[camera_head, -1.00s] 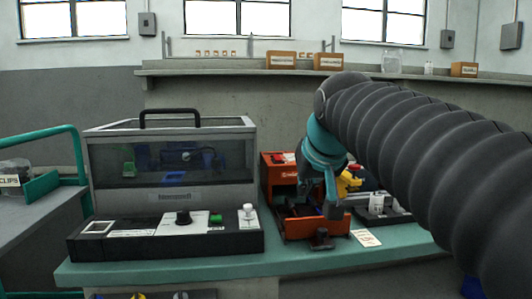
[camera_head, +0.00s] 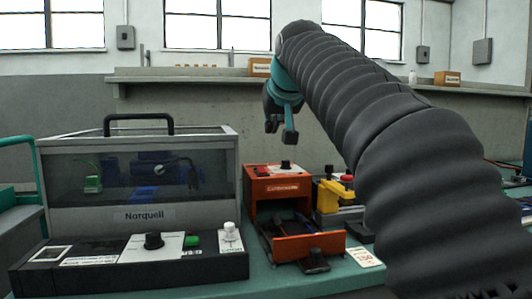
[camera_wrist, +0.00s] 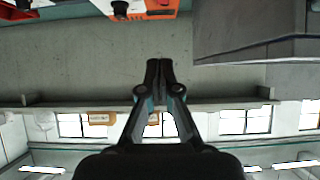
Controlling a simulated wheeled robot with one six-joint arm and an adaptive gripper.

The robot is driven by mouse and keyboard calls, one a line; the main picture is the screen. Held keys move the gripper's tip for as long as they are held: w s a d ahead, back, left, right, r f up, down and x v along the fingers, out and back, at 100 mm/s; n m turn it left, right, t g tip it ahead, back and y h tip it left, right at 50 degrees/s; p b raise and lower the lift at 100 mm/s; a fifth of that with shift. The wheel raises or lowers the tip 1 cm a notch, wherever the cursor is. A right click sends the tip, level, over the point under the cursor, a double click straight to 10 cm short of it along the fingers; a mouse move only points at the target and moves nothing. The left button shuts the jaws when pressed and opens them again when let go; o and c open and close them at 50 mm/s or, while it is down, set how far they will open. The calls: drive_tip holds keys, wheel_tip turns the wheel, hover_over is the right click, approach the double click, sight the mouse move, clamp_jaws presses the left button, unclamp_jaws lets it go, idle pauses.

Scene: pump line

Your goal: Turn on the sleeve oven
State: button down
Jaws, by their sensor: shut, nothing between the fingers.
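No readable label names the sleeve oven, so I cannot tell which machine it is. An orange machine (camera_head: 262,189) with a black knob (camera_head: 286,165) on its white top panel stands mid-bench. An open orange tray (camera_head: 305,247) sits in front of it. To its left is a grey machine with a clear lid (camera_head: 145,180), labelled Norquell.
A white tag (camera_head: 364,257) lies on the green bench. A wall shelf (camera_head: 190,77) holds boxes behind. My arm covers the bench's right part.

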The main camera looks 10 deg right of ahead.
hover_over(264, 169)
drive_tip(key=s, duration=0.1)
wheel_tip(264, 169, down, 6)
drive_tip(key=shift+r+b, duration=0.25)
drive_tip(key=shift+b, duration=0.15)
drive_tip(key=shift+w+f+b, duration=0.25)
drive_tip(key=shift+f+b, duration=0.25)
drive_tip(key=shift+f, duration=0.7)
drive_tip(key=shift+w+f, duration=0.2)
drive_tip(key=shift+f, duration=0.6)
drive_tip(key=shift+r+p, duration=0.1)
drive_tip(key=shift+p, duration=0.3)
drive_tip(key=shift+w+g+p, duration=0.15)
drive_tip(key=shift+g+p, duration=0.15)
drive_tip(key=shift+p, duration=0.3)
drive_tip(key=shift+f+b, duration=0.3)
drive_tip(key=shift+b, duration=0.1)
